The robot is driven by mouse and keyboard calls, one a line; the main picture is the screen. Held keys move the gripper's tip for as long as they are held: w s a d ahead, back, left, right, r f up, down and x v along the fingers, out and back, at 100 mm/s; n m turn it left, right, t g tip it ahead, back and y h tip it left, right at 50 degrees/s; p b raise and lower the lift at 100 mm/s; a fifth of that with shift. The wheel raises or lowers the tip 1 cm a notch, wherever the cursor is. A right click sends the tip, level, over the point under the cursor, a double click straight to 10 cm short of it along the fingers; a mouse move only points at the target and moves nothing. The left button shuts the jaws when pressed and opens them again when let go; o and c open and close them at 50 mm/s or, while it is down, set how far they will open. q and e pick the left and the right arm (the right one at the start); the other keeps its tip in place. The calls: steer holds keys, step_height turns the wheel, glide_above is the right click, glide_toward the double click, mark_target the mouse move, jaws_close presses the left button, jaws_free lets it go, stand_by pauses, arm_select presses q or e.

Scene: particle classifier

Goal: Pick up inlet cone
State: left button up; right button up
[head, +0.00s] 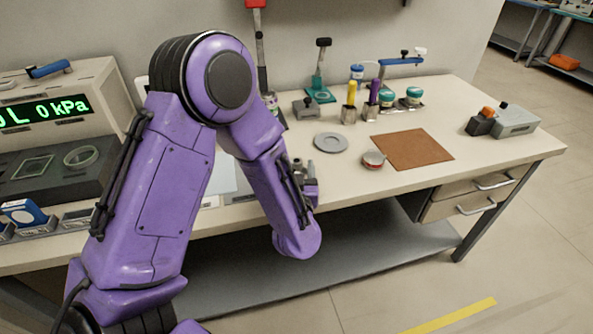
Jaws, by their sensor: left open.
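My left arm, purple, comes in from the left and bends over the bench. My left gripper (304,172) is small and grey, partly hidden by my wrist; it is open, and I see nothing held in it. My right gripper is not in view.
A brown mat (415,149) lies bare on the bench (470,165). Yellow and purple handled tools, teal-lidded jars (414,95) and a grey block device (515,121) stand behind and right. A display unit (45,107) reading kPa stands left. Free bench lies around the mat.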

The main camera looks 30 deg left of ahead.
arm_select(q)
steer(key=shift+c, duration=0.3)
steer(key=c, duration=1)
jaws_close()
steer(key=shift+r, duration=0.1)
